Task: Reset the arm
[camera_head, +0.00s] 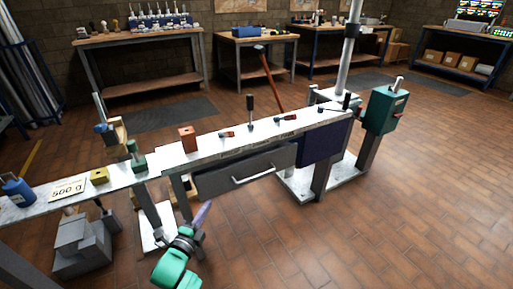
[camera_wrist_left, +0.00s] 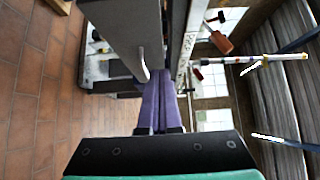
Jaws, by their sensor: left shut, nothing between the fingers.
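My left gripper (camera_head: 204,210) is in front of the long narrow bench, low and left of the grey drawer front (camera_head: 245,172). Its purple fingers are together with nothing between them. In the left wrist view the shut fingers (camera_wrist_left: 160,98) point at the bench, and the drawer's handle (camera_wrist_left: 143,66) shows just beyond and left of them. I cannot tell whether the fingers touch anything. My right gripper does not show in either view.
The bench top (camera_head: 222,148) carries a red-brown block (camera_head: 187,139), a yellow block (camera_head: 99,176), a blue weight (camera_head: 18,192) and small tools. A teal box (camera_head: 384,110) stands on a post at the right. Open tiled floor (camera_head: 400,220) lies at the right front.

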